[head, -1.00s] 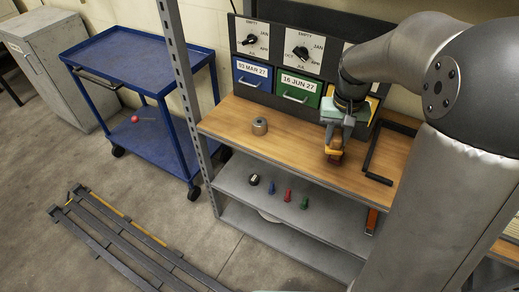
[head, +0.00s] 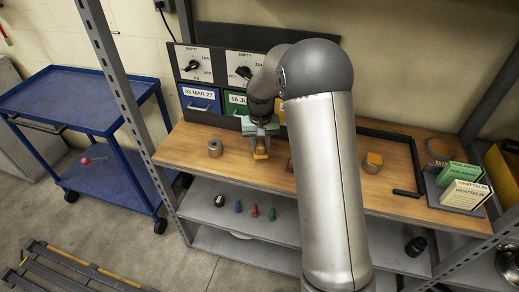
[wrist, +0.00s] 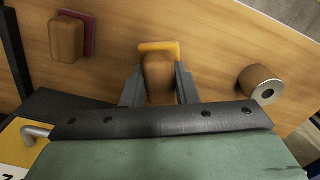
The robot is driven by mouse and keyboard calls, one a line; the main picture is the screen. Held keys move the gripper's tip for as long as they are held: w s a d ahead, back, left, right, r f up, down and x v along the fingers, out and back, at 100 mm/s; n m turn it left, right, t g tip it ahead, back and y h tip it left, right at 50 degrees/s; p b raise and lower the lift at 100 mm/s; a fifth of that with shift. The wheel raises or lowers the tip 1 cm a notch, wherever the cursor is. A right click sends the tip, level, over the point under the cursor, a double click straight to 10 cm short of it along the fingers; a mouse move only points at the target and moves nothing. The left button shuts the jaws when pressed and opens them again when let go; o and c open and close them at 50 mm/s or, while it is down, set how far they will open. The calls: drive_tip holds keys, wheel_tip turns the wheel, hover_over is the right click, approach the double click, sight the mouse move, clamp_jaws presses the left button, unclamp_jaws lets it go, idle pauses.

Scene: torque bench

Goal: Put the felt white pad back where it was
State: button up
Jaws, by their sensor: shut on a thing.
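I see no white felt pad in either view. My gripper (wrist: 160,88) is shut on a brown block with a yellow-orange pad (wrist: 158,64) on its far side. In the head view, my gripper (head: 261,147) holds this block over the wooden bench top (head: 185,148), right of a metal cylinder (head: 215,149). The cylinder also shows at the right of the wrist view (wrist: 260,84). Another brown block with a dark red pad (wrist: 68,38) is at the upper left of the wrist view; in the head view my arm mostly hides it.
Labelled drawers (head: 199,99) stand at the back of the bench. The shelf below (head: 285,222) carries small coloured items. An upright post (head: 120,85) is on the left.

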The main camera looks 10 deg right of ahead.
sight(260, 151)
drive_tip(key=shift+w+f, duration=0.2)
drive_tip(key=shift+f, duration=1.65)
drive_tip(key=shift+f, duration=0.2)
drive_tip(key=o, duration=0.9)
drive_tip(key=shift+o, duration=0.2)
drive_tip(key=shift+r, duration=0.1)
